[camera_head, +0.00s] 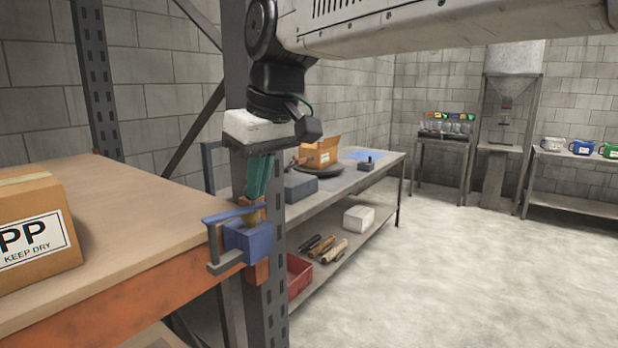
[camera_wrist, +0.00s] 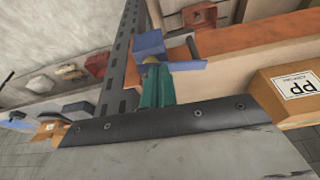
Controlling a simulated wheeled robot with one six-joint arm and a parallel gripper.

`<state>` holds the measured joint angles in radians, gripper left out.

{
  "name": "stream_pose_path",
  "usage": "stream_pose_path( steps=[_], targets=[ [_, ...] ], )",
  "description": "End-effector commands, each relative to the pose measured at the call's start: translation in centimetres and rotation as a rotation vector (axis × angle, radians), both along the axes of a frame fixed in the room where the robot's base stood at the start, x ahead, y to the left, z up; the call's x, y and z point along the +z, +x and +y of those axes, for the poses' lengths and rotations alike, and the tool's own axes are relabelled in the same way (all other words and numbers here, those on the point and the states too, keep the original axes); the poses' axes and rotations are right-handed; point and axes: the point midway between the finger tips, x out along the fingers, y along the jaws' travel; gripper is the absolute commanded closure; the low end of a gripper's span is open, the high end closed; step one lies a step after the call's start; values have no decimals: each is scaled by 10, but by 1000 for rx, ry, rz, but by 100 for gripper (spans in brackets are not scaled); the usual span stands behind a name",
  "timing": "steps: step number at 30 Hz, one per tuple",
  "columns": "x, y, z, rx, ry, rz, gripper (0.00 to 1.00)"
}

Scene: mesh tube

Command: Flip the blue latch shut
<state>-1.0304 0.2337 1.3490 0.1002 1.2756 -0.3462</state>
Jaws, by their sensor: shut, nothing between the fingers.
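The blue latch (camera_head: 248,240) is mounted on the orange beam end of the shelf, beside the dark grey upright. Its flat blue lever (camera_head: 228,214) sticks out to the left above a grey bracket arm (camera_head: 226,264), with a gap between them. My gripper (camera_head: 254,202) points down with its teal fingers shut and empty, just above the latch. A small yellowish part shows at the fingertips. In the wrist view, the latch body (camera_wrist: 148,45) and lever (camera_wrist: 188,66) lie just beyond the fingertips (camera_wrist: 153,67). I cannot tell whether the fingers touch the lever.
A cardboard box (camera_head: 38,232) stands on the wooden shelf (camera_head: 140,215) at left. The perforated upright (camera_head: 273,300) stands close beside the latch. Behind it is a workbench (camera_head: 340,186) with a box and tools. The floor at right is clear.

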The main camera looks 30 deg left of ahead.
Motion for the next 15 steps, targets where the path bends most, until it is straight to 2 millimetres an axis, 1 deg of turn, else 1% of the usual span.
stream_pose_path(
  steps=[5,8,11,15],
  targets=[
    [2,-1,-6,1,0,0,100],
    [5,-4,-19,2,2,-1,100],
    [9,-8,-37,3,1,0,100],
    [38,-9,-45,4,4,-2,100]
  ],
)
